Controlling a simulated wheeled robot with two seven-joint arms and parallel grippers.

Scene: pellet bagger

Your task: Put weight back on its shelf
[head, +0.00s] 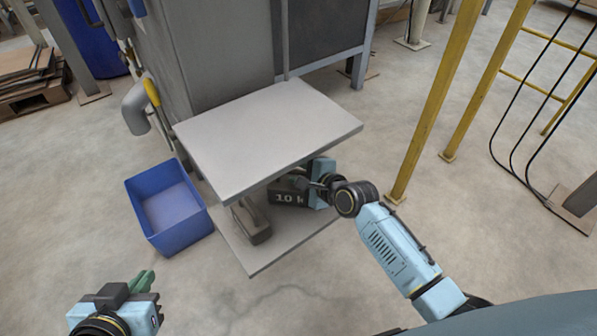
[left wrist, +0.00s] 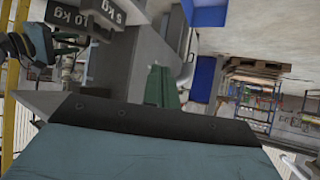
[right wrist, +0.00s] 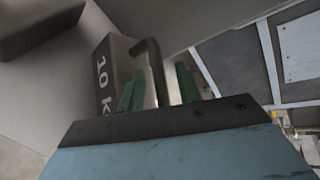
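The dark 10 kg weight (head: 287,197) is at the lower shelf (head: 262,250), partly under the upper plate. Whether it rests on the shelf or hangs slightly above is hard to tell. My right gripper (head: 321,187) is at its right side. In the right wrist view the green fingers (right wrist: 160,88) stand apart on either side of the weight's dark handle (right wrist: 155,72), with a gap visible to the right finger. A second weight, marked 5 kg in the left wrist view (left wrist: 103,14), sits on the lower shelf.
The grey upper plate (head: 268,130) overhangs the lower shelf and limits room above the weights. A blue bin (head: 168,207) stands left of it. Yellow posts (head: 432,110) rise to the right. The floor in front is clear.

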